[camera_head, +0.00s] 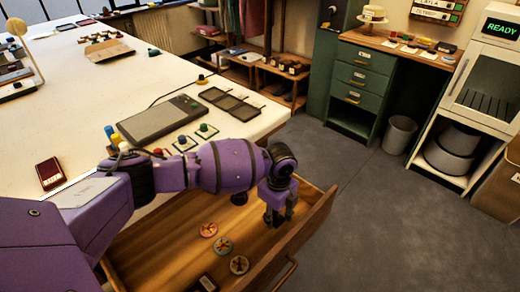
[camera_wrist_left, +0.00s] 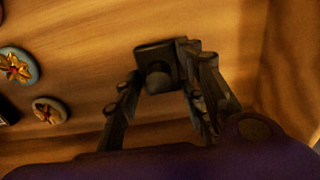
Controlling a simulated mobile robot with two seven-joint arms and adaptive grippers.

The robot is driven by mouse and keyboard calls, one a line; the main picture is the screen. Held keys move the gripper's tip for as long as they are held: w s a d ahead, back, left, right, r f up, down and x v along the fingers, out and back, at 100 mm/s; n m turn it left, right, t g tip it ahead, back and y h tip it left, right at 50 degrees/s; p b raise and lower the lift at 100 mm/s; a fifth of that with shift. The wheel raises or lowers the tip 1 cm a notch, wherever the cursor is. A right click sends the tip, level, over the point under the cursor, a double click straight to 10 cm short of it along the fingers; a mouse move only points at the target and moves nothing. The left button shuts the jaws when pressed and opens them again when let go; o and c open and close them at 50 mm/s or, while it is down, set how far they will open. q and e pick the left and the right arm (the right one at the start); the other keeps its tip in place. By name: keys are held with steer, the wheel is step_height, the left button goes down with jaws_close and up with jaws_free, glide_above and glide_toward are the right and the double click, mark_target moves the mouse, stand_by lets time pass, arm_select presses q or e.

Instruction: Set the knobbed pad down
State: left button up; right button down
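The knobbed pad (camera_wrist_left: 154,52) is a small dark square with a round grey knob, seen in the left wrist view between my left fingertips. My left gripper (camera_wrist_left: 162,68) has its fingers at the two sides of the pad, closed on it. In the head view my left gripper (camera_head: 277,212) points down inside the open wooden drawer, near its right end. The pad is hard to make out there among the dark fingers. Whether it touches the drawer floor is unclear. My right gripper is not in view.
The drawer (camera_head: 165,250) also holds several round badges (camera_head: 222,246), left of my gripper, and a small dark box (camera_head: 207,283). Its front wall (camera_head: 310,225) stands close to the gripper. Other knobbed pads (camera_head: 205,131) lie on the white table (camera_head: 75,110) beside a grey device (camera_head: 160,118).

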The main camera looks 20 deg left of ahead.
mark_target(276, 214)
arm_select(q)
steer(key=o, duration=0.3)
steer(key=shift+w, duration=0.1)
steer(key=shift+r, duration=0.1)
step_height(276, 214, up, 12)
steer(key=p, duration=0.1)
steer(key=shift+r, duration=0.2)
stand_by(0.6)
